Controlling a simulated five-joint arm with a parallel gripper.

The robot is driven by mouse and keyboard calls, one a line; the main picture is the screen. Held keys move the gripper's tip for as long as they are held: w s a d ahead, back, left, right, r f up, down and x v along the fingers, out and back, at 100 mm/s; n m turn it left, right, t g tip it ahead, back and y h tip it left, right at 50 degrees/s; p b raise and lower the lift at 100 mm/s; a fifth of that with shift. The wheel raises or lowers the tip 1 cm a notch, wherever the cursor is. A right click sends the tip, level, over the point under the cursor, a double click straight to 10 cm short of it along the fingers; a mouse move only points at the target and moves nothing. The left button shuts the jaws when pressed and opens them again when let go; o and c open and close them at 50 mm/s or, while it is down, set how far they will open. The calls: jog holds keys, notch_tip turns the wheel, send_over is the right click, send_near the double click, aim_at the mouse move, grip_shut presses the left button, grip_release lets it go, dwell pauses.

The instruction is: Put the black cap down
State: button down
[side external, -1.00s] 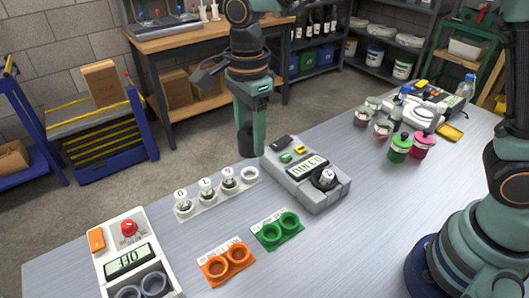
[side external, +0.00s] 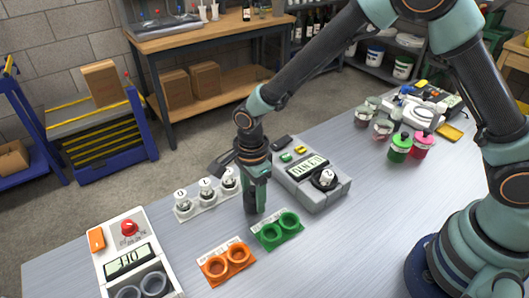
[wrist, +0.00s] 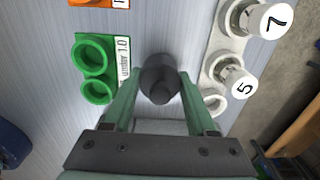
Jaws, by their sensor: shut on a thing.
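My gripper (side external: 256,196) points down over the bench, between the white rack (side external: 210,212) and the green two-ring holder (side external: 265,246). It is shut on the black cap (wrist: 158,76), which sits between the two fingers in the wrist view. The cap also shows as a dark shape at the fingertips in the side view (side external: 249,200). It is low over the bench; I cannot tell whether it touches the surface.
The green holder (wrist: 111,74) has two empty rings. The white rack holds vials with numbered white caps and one empty ring (wrist: 215,103). An orange holder (side external: 211,262), a grey device (side external: 325,192) and a device with a red button (side external: 129,229) stand nearby.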

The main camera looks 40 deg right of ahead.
jog(key=shift+f, duration=0.25)
jog(key=shift+f, duration=0.15)
jog(key=shift+c, duration=1)
grip_release()
